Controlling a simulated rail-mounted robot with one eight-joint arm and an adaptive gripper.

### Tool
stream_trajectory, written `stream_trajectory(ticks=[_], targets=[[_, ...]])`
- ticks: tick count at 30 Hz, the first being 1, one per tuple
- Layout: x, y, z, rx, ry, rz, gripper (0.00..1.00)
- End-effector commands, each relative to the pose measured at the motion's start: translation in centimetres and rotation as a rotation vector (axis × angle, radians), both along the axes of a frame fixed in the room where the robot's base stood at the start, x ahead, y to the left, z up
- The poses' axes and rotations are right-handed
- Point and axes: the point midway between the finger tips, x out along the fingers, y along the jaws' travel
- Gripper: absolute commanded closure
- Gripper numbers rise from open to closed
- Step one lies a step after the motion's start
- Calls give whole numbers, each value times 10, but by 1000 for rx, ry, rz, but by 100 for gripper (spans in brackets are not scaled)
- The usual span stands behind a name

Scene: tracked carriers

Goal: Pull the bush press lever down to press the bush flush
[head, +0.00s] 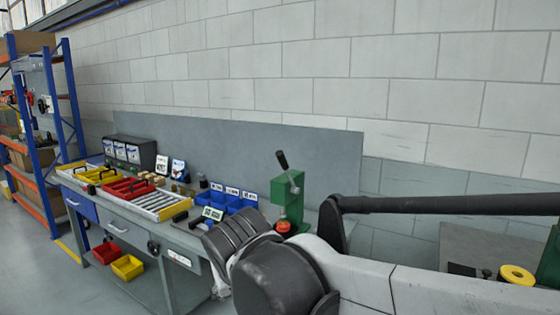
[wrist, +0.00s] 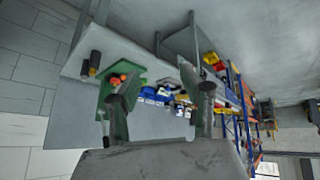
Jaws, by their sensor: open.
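The green bush press (head: 292,196) stands upright on the workbench in the head view. Its lever (head: 282,160) has a black handle pointing up and slightly left. A red-orange part (head: 283,227) sits at the press base; I cannot tell how far the bush is seated. In the wrist view, which is turned, the green press (wrist: 119,122) shows behind the left finger. My gripper (wrist: 162,86) is open, with nothing between its fingers. It is apart from the lever as far as I can tell. My arm hides the gripper in the head view.
The bench (head: 132,222) holds blue bins (head: 224,202), a red tray (head: 128,188) and a yellow-edged tray (head: 163,204) left of the press. A grey back panel (head: 235,145) stands behind. A blue shelf rack (head: 72,110) is far left. My arm fills the lower right.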

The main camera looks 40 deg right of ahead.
Motion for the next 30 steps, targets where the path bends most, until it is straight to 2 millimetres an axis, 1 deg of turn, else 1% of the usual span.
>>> stream_trajectory(ticks=[1,3,8,15,24,30], targets=[[14,-12,10,-22,-1,-46,59],[30,-28,19,-51,-10,-114,59],[67,-65,40,-122,-45,-268,59],[123,-119,68,-233,-136,-489,59],[191,-180,96,-375,-320,-734,59],[232,-214,109,-466,-485,-870,59]])
